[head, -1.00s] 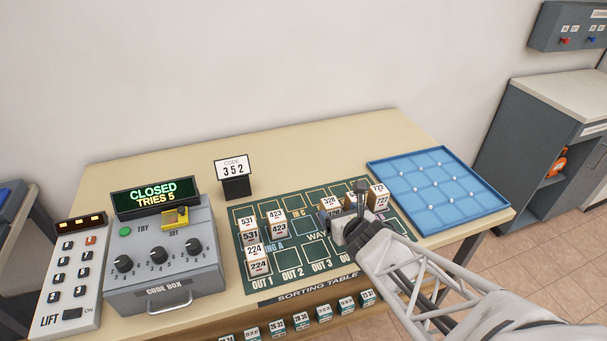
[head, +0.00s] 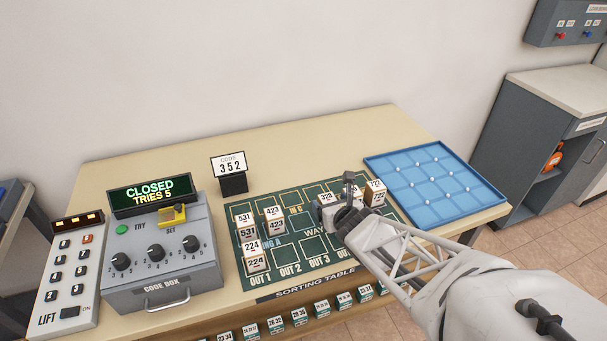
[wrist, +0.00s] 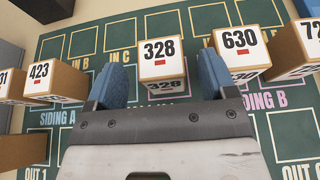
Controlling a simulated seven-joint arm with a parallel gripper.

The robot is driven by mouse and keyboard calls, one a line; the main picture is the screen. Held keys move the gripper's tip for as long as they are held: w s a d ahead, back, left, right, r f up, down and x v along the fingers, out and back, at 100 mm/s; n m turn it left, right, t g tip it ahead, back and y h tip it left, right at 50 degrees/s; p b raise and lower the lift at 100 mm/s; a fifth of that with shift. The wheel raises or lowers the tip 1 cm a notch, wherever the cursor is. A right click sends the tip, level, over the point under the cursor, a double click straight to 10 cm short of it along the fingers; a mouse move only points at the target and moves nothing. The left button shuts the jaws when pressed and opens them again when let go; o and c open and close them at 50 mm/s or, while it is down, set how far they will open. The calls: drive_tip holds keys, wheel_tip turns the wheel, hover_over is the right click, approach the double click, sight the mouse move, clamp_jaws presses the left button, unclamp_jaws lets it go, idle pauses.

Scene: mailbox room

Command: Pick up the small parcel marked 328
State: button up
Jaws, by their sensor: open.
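The small parcel marked 328 (wrist: 160,62) is a brown box with a white label on the green sorting mat, in the middle of the wrist view. In the head view its top (head: 326,196) shows just beyond my gripper (head: 340,213), which hides its front. My gripper's blue fingers (wrist: 160,82) are open, one at each side of the parcel's near part in the wrist view. I see no contact, and some space shows on both sides. The right finger is close to the parcel marked 630 (wrist: 240,52).
Another parcel (head: 375,190) stands further right. Parcels marked 423 (head: 273,213), 531 (head: 244,218) and 224 (head: 252,246) stand left on the green mat (head: 300,262). A code box (head: 163,262) is at left, a blue tray (head: 480,208) at right.

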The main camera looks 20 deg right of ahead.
sight(326, 196)
drive_tip(key=shift+x, duration=1.95)
drive_tip(key=c, duration=1)
drive_tip(key=shift+r, duration=0.15)
drive_tip(key=shift+c, duration=0.2)
drive_tip(key=shift+r, duration=1.65)
drive_tip(key=s+a+r, duration=0.1)
drive_tip(key=s+a, duration=0.1)
drive_tip(key=s, duration=1.4)
drive_tip(key=shift+a+r, duration=0.25)
drive_tip(key=shift+a, duration=0.15)
drive_tip(key=shift+w, duration=0.1)
